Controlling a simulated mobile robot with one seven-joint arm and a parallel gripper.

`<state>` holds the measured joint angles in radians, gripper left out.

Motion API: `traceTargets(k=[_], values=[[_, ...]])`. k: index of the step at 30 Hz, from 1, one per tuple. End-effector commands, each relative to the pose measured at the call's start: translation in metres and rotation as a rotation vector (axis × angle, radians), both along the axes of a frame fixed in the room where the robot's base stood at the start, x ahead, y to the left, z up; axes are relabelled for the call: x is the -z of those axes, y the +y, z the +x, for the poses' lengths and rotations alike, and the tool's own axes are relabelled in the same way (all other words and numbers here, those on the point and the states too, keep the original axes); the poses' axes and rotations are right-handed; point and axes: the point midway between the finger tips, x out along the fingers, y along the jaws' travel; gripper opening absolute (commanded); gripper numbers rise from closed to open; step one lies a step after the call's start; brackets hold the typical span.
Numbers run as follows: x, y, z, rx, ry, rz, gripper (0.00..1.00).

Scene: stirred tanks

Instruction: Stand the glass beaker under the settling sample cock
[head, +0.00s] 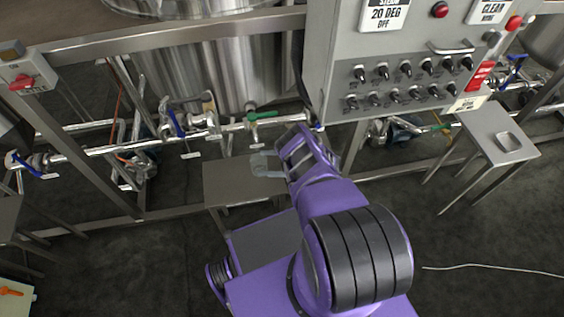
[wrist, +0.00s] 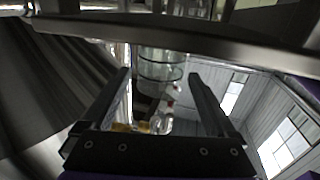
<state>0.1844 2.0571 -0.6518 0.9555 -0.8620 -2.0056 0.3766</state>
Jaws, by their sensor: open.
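The clear glass beaker (head: 263,164) shows in the head view by the back right part of a small steel stand (head: 222,188). It also shows in the wrist view (wrist: 160,62) beyond and between my fingertips. My gripper (head: 283,158) is open, its fingers pointing left at the beaker, very close to it. I cannot tell whether the fingers touch the glass. A green-handled valve (head: 262,115) sits on the pipe just behind the beaker. A blue-handled valve (head: 172,119) is farther left. I cannot read which one is the settling sample cock.
A grey control panel (head: 403,70) hangs right of and behind my gripper. A steel tank (head: 225,65) stands behind the pipe. Another small stand (head: 480,130) at the right bears a shallow dish (head: 508,141). The dark floor at the lower right is mostly clear, with a white cord (head: 490,267).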

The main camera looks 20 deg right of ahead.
Motion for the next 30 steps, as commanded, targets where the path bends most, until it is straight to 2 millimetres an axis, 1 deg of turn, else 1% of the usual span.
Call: traceTargets(k=[1, 6, 11, 16, 30], values=[[-0.001, -0.011, -0.004, 0.005, -0.003, 0.001, 0.92], [0.0, -0.036, -0.017, 0.004, -0.002, 0.001, 0.92], [0.0, -0.051, -0.025, 0.002, -0.001, 0.0, 0.92], [0.0, -0.056, -0.028, 0.0, -0.001, 0.0, 0.92], [0.0, -0.056, -0.028, 0.0, -0.001, 0.0, 0.92]])
